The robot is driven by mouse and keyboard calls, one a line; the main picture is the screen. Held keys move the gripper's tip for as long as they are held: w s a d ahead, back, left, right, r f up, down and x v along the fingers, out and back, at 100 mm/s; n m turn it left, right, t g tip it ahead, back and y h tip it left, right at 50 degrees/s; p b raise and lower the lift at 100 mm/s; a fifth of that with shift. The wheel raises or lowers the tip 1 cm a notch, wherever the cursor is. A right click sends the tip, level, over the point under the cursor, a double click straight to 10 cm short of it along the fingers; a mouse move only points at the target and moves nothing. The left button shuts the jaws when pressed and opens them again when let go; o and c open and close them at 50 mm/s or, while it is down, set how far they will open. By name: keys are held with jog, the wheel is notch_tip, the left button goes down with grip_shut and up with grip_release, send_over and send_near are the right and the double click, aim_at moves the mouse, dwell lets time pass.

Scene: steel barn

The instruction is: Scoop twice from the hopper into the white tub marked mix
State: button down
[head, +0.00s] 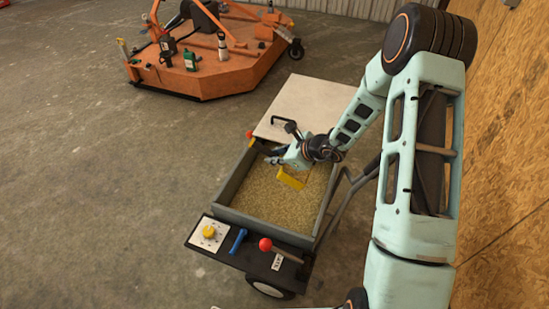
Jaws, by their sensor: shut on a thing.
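The hopper (262,228) is a grey open box on a wheeled cart, filled with tan grain (270,203). A yellow scoop (291,180) is over the far part of the grain, low and close to its surface. I cannot tell whether it touches the grain or holds any. My gripper (283,162) is shut on the scoop; its fingers are small and partly hidden by my wrist. No white tub marked mix shows in this view.
A pale flat panel (303,108) lies behind the hopper. The cart's front has a yellow knob (209,232), a blue handle (238,241) and a red-balled lever (265,244). An orange machine (205,70) stands at the back left. A wooden wall (510,130) is on the right. Floor at left is clear.

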jog(key=shift+r+p, duration=1.95)
jog(key=shift+r, duration=1.55)
